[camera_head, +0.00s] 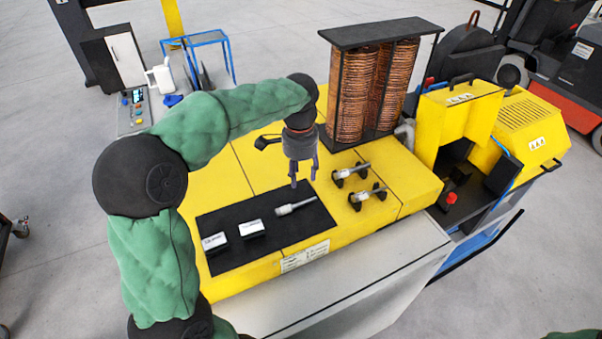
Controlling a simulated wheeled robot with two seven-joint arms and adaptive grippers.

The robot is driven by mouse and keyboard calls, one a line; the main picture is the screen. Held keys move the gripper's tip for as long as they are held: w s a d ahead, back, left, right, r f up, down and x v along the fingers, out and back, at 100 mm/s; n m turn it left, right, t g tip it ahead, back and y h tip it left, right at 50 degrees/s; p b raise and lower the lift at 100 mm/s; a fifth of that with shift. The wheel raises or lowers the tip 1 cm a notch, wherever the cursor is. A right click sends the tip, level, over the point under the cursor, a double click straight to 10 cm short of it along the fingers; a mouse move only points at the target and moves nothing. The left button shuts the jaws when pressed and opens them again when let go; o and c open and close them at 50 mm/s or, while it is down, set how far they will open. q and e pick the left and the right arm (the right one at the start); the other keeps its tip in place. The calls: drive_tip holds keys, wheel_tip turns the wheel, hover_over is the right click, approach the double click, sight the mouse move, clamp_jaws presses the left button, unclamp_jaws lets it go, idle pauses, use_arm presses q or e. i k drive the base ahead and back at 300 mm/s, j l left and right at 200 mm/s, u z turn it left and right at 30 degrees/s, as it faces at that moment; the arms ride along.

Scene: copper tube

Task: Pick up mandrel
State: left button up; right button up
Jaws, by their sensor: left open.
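A silver rod-like tool, seemingly a mandrel (295,206), lies on the black mat (285,231) on the yellow workbench top. Two similar silver rods rest on small black holders to its right, the rear one (350,173) and the front one (368,193). I cannot tell for certain which is the task's mandrel. My left gripper (304,180) points down with its fingers apart and empty. It appears above the back edge of the mat, near the silver rod and not touching it. My right gripper is out of view.
A black rack of copper coils (352,92) stands behind the holders. A yellow machine (465,112) stands at the right.

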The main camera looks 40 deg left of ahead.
sight(356, 198)
drive_tip(key=k+l, duration=0.8)
drive_tip(key=l, duration=0.15)
